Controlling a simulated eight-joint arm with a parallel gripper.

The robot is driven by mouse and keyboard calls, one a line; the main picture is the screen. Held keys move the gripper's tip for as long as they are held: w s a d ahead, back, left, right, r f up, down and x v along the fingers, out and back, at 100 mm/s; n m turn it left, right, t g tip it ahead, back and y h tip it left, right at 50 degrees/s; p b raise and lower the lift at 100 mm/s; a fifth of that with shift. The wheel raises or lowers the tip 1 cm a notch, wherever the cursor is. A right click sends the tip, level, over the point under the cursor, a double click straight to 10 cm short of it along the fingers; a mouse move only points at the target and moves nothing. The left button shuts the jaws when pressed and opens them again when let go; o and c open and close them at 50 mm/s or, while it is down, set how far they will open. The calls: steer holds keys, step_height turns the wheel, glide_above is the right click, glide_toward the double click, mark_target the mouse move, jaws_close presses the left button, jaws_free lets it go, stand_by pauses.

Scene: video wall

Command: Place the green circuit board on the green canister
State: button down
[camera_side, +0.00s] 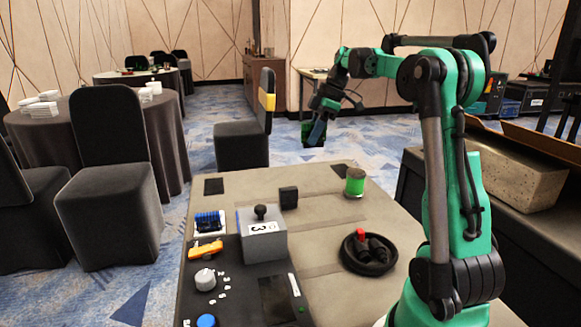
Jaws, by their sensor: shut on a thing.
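No other circuit board is plain on the table.
Bare tabletop lies around the canister.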

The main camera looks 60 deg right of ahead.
steer(key=s+d+f+m+t+h, duration=0.1)
steer(key=s+d+f+m+h, duration=0.15)
steer(key=d+m, duration=0.65)
steer(key=m+g+h, duration=0.1)
steer(key=m+h, duration=0.3)
steer(key=m, duration=0.4)
glide_above(354, 168)
steer(key=shift+y, duration=0.25)
steer(key=f, duration=0.3)
steer(key=s+f, duration=0.1)
steer(key=shift+a+f, duration=0.35)
steer(key=shift+f, duration=1.95)
steer(key=shift+f, duration=0.1)
steer(key=c, duration=0.7)
jaws_free()
